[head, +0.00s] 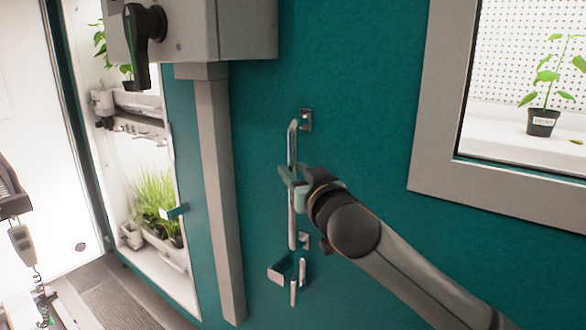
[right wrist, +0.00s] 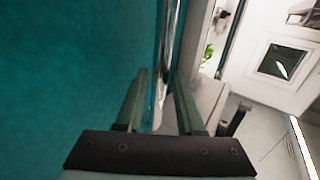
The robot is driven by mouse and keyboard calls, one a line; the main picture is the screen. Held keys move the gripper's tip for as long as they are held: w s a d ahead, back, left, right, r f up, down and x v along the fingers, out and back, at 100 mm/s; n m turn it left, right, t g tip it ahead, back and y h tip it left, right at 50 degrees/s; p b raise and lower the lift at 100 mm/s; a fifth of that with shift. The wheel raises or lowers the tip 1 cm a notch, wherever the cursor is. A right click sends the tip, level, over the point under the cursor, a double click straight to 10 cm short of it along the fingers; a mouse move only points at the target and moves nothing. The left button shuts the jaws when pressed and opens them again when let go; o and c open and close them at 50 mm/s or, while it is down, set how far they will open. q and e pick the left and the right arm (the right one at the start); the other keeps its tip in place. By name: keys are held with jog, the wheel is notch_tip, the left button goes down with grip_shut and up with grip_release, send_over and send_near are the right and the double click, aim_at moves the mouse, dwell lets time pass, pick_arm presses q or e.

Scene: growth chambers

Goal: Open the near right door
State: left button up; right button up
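The near right door (head: 370,90) is a large teal panel with a grey-framed window. It looks closed in the head view. Its handle (head: 292,222) is a vertical chrome bar on brackets, and it also shows in the right wrist view (right wrist: 169,45). My right gripper (head: 292,178) is at the upper half of the bar, coming from the right. In the right wrist view its two fingers (right wrist: 160,88) stand apart on either side of the bar, with a gap showing; firm contact is not visible. My left gripper is out of view.
A grey post (head: 220,190) and a grey box with a black lever (head: 140,45) stand left of the handle. Small metal fittings (head: 281,271) sit below it. Further left is an open lit chamber with grass (head: 157,195). A potted plant (head: 543,121) shows through the window.

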jog(key=shift+w+a, duration=0.25)
jog(key=shift+w, duration=0.4)
grip_shut()
dwell(1.1)
